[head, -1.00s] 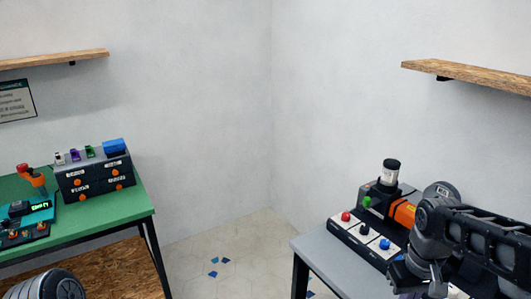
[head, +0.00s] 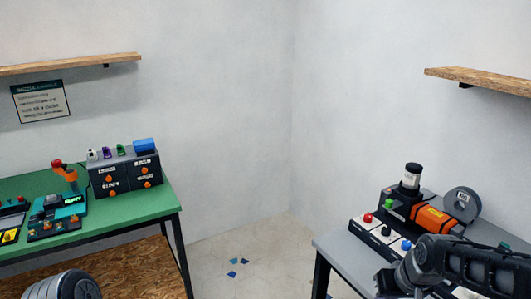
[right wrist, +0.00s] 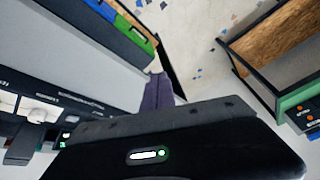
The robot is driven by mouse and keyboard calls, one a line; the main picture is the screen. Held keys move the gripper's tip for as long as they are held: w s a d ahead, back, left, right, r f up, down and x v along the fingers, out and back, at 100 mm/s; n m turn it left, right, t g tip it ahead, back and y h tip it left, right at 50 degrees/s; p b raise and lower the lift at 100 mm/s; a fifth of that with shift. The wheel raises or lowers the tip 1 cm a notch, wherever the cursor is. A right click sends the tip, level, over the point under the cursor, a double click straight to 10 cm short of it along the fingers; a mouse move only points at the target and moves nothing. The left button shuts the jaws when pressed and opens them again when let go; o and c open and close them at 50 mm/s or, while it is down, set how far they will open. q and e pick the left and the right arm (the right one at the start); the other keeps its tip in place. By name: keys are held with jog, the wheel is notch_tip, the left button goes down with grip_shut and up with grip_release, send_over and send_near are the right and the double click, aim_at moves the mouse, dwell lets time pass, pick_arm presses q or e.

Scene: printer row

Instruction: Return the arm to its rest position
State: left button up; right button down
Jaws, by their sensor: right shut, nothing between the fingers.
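My right arm (head: 470,262) comes in from the right in the head view, low over the near part of the grey table (head: 338,245). My right gripper (head: 386,284) is at the bottom of that view, partly cut off and dark. It is shut and I see nothing held in it. Of my left arm (head: 62,288) only a rounded grey link shows at the bottom left; its gripper is out of view.
The grey table holds a button panel (head: 366,230), an orange and black device (head: 435,217), a black and white cylinder (head: 411,176) and a grey spool (head: 462,203). A green table (head: 140,208) with a drawer box (head: 125,174) stands left. Floor (head: 255,245) shows between the tables.

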jog(key=s+a+f+y, duration=0.1)
jog(key=a+f, duration=0.5)
jog(key=f, duration=0.3)
jog(key=s+a+f+y, duration=0.1)
jog(key=a+f, duration=0.6)
jog(key=f, duration=0.2)
jog(key=s+a+f+g, duration=0.1)
jog(key=s+a+f, duration=0.2)
jog(key=s, duration=0.3)
jog(key=s+a+f+g, duration=0.1)
jog(key=s+a+f, duration=0.2)
jog(key=s+f, duration=0.3)
jog(key=s+a+f+m+g+y, duration=0.1)
jog(key=s+a+f, duration=0.2)
jog(key=s, duration=0.5)
jog(key=shift+a+f+g, duration=0.2)
jog(key=shift+f+g, duration=0.1)
jog(key=shift+f, duration=0.5)
